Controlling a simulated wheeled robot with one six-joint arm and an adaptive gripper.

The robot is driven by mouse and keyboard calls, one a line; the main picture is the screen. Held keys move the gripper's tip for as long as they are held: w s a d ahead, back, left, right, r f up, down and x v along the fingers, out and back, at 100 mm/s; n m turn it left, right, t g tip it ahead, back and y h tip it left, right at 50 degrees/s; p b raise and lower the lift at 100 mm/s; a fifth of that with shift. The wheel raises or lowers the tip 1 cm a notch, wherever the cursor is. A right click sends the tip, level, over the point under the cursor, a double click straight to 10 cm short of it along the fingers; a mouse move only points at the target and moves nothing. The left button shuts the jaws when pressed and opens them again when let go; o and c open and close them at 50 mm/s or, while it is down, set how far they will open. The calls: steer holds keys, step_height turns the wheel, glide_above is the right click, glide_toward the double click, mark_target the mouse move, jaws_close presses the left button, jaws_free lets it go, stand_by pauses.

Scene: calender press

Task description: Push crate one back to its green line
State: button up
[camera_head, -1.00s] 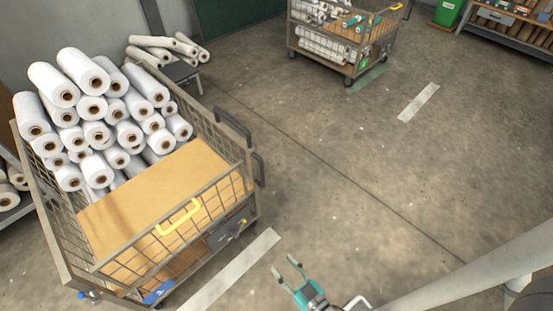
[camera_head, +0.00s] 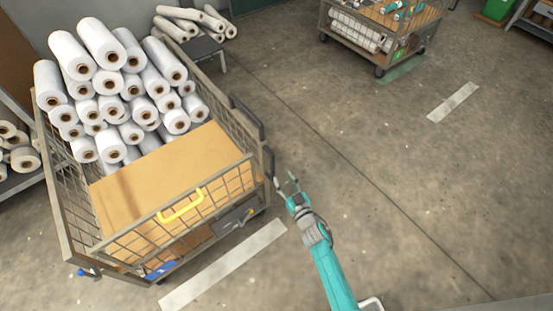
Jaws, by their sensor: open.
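A large mesh-sided crate (camera_head: 225,185) on a wheeled base stands at the left. It holds stacked white rolls and a tan board, with a yellow handle (camera_head: 181,206) on its front side and a blue plate (camera_head: 160,270) at its lower front. A second wheeled crate (camera_head: 378,42) at the top has a green plate; a green line (camera_head: 405,69) lies on the floor beside its base. I cannot read either plate's number. My gripper (camera_head: 285,178) is open and empty, just right of the near crate's dark right-end handles (camera_head: 268,162); I cannot tell whether it touches.
A white floor strip (camera_head: 224,264) runs along the near crate's front. Another white strip (camera_head: 454,102) lies at the right. A low stand (camera_head: 208,46) with rolls is behind the near crate. A green bin (camera_head: 497,9) is at top right. The middle floor is clear.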

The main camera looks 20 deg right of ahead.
mark_target(274, 163)
steer(key=w, duration=0.3)
steer(key=w+a, duration=0.1)
steer(key=w, duration=0.5)
steer(key=shift+w+a, duration=0.15)
steer(key=shift+w, duration=0.2)
jaws_close()
